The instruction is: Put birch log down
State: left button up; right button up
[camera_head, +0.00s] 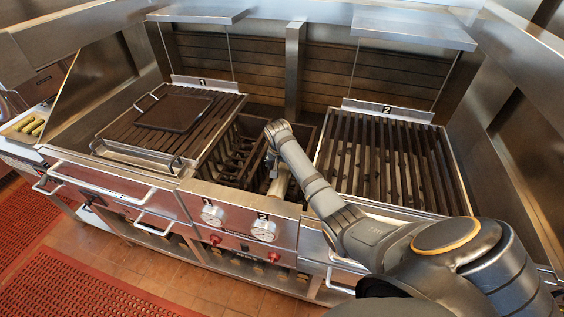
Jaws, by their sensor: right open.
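My right arm reaches in from the lower right, and its gripper (271,162) points down into the dark firebox opening (243,150) between the two grill grates. The fingers are small and mostly hidden by my wrist; they are open. A pale, narrow piece that looks like the birch log (278,187) shows in the opening, just below the gripper and beside my forearm. Much of it is hidden, so I cannot tell whether the fingers touch it. My left gripper is not in view.
Grate 1 (207,145) on the left carries a dark flat plate (175,112). Grate 2 (385,160) on the right is bare. Two control knobs (212,214) sit on the front panel. Metal shelves (415,27) overhang the back. Logs lie on the lower shelf (258,268).

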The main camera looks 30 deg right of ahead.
jog(key=b+v, duration=0.1)
jog(key=v, duration=0.8)
jog(key=shift+r, duration=0.1)
